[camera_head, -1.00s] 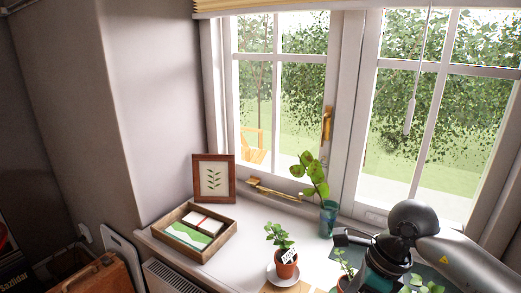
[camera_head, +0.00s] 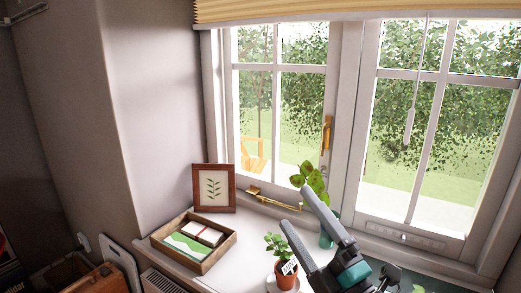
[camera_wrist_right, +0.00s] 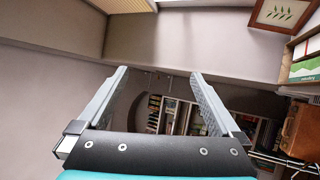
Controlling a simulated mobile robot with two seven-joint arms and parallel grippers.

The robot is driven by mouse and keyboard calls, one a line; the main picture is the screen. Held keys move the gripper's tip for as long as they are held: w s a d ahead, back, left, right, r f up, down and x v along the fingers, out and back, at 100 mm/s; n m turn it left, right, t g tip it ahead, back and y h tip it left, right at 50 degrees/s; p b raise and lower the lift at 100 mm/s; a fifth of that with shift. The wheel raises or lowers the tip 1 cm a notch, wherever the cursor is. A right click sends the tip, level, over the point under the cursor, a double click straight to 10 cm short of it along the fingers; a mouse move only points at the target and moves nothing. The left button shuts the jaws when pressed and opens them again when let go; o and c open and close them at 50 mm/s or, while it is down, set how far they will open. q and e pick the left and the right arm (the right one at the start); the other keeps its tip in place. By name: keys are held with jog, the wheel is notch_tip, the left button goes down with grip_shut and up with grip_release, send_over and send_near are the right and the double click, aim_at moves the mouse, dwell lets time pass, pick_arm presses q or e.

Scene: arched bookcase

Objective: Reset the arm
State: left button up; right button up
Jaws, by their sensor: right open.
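My right gripper (camera_head: 297,208) is raised over the windowsill in the head view, its two grey fingers pointing up and to the left. The fingers are apart with nothing between them. In the right wrist view my right gripper (camera_wrist_right: 159,73) also shows open and empty, with a far bookcase (camera_wrist_right: 170,115) seen beyond the fingers. My left gripper is in neither view.
A potted plant (camera_head: 285,274) with a label stands just below the fingers in the picture. A leafy stem in a teal vase (camera_head: 327,238) is partly hidden behind them. A wooden tray (camera_head: 208,264) and a framed leaf picture (camera_head: 232,190) stand left.

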jog(key=s+d+f+m+g+h, duration=0.2)
jog(key=d+f+m+g+h, duration=0.1)
jog(key=d+f+m+h, duration=0.4)
jog(key=s+d+f+m+g+h, duration=0.25)
jog(key=d+f+m+h, duration=0.2)
jog(key=f+m, duration=0.5)
jog(key=s+a+f+m+g, duration=0.2)
jog(key=s+f+m+g, duration=0.2)
jog(key=s+f+g, duration=0.95)
jog(key=s+f+t, duration=0.1)
jog(key=s+f, duration=0.2)
jog(key=f, duration=0.8)
jog(key=s+f, duration=0.3)
jog(key=f, duration=0.8)
jog(key=s+d+f, duration=0.2)
jog(key=s+f, duration=1.2)
jog(key=s, duration=0.1)
jog(key=shift+s+d+g, duration=0.2)
jog(key=shift+d+g, duration=0.15)
jog(key=shift+g, duration=0.05)
jog(key=shift+n+y, duration=0.25)
